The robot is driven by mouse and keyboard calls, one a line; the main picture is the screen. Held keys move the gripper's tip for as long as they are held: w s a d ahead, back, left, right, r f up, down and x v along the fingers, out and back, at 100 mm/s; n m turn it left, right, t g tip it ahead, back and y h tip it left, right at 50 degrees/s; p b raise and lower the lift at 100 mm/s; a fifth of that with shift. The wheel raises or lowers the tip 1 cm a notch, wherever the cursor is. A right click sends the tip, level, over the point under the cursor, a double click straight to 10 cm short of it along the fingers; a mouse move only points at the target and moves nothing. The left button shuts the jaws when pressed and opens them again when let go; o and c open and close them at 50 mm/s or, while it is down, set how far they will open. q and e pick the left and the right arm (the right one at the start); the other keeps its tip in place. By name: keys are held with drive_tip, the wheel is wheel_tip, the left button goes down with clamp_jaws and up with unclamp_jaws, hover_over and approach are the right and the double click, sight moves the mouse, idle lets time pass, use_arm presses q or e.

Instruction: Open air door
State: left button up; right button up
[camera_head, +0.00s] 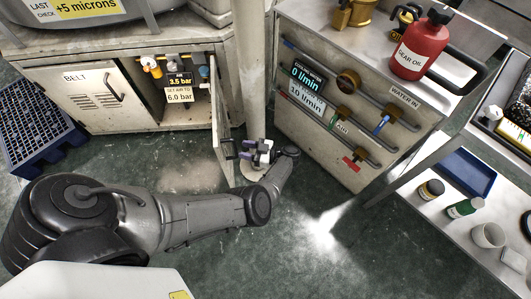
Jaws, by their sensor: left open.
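The air door (220,122) is a narrow panel, seen almost edge-on. It stands swung out from the right side of the air compartment in the grey cabinet. The compartment is exposed, with a dark display (179,82) reading 3.5 bar and a label (179,95) reading "set air to 6.0 bar". My left gripper (246,154) is open, to the right of the door's outer edge, near a dark handle-like part. I cannot tell whether the fingers touch the door. My right gripper is not in view.
A pale upright post (249,70) stands just behind my left gripper. Left of the compartment is a closed door marked BELT (98,92). A water panel (330,125) with pipes and valves stands to the right, with a red gear oil can (420,48) on top. The floor in front is clear.

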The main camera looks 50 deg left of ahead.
use_arm(q)
drive_tip(key=b+v, duration=0.3)
drive_tip(key=v, duration=0.6)
drive_tip(key=shift+d, duration=0.2)
drive_tip(key=shift+w, duration=0.1)
